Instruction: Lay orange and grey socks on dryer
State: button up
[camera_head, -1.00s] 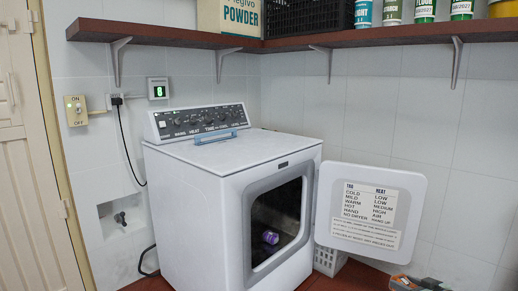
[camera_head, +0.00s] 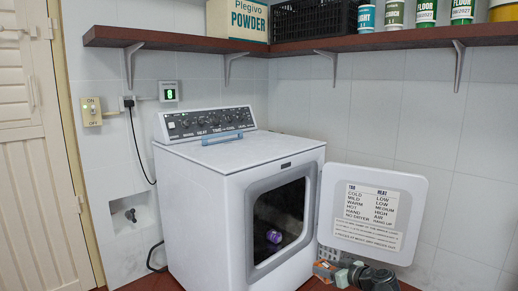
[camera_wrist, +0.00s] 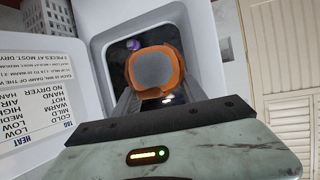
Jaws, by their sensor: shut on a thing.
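The orange and grey socks (camera_wrist: 155,68) are a rolled bundle, grey in the middle with an orange rim, between the fingers of my gripper (camera_wrist: 156,92) in the wrist view. My gripper (camera_head: 340,274) is shut on them and also shows at the bottom of the head view, with orange socks (camera_head: 323,268) at its tip. The white dryer (camera_head: 215,195) stands with its front door (camera_head: 375,210) swung open to the right. The socks are in front of its dark opening (camera_head: 278,222); the exact gap is unclear.
A purple item (camera_head: 273,236) lies inside the drum and shows in the wrist view (camera_wrist: 133,45). A light crate under the door is mostly hidden. A blue object (camera_head: 222,137) lies on the dryer top. A shelf (camera_head: 300,43) holds containers above.

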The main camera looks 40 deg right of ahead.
aim_at(244, 151)
jog(key=i, duration=0.95)
